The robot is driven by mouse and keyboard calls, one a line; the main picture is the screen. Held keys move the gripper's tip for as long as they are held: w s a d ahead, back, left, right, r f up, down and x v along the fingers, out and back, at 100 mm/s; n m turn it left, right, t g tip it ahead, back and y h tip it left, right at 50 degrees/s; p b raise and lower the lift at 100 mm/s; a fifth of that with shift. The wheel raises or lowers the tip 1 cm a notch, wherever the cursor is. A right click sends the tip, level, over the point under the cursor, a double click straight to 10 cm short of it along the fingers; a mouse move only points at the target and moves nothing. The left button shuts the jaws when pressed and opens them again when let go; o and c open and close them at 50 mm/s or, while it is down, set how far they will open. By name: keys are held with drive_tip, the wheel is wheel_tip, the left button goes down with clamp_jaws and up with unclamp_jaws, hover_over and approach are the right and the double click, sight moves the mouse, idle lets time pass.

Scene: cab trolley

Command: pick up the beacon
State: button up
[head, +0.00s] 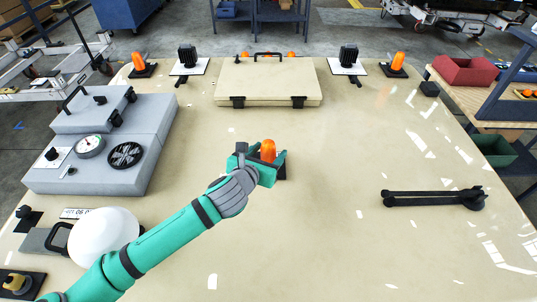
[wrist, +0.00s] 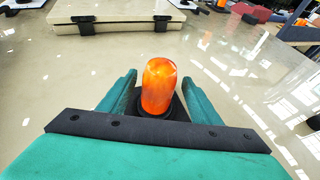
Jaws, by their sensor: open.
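The beacon (head: 268,150) is an orange rounded cylinder on a dark base, upright near the middle of the beige surface (head: 330,200). In the wrist view the orange beacon (wrist: 159,88) stands between my two green fingers, with a gap on both sides. My gripper (head: 268,160) is open around it, and no finger visibly touches it. The lower part of the base is hidden behind my gripper's dark bar in the wrist view. Similar orange beacons stand at the back left (head: 138,62) and back right (head: 398,61).
A beige case (head: 268,85) lies behind the beacon. A grey box with dials (head: 110,135) and a white dome (head: 103,236) are on the left. A black wiper-like arm (head: 430,198) lies at right.

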drive_tip(key=x, duration=0.4)
drive_tip(key=shift+w, duration=0.2)
drive_tip(key=c, duration=1.2)
drive_tip(key=shift+c, duration=0.2)
drive_tip(key=shift+a+r, duration=0.1)
drive_tip(key=shift+r, duration=0.05)
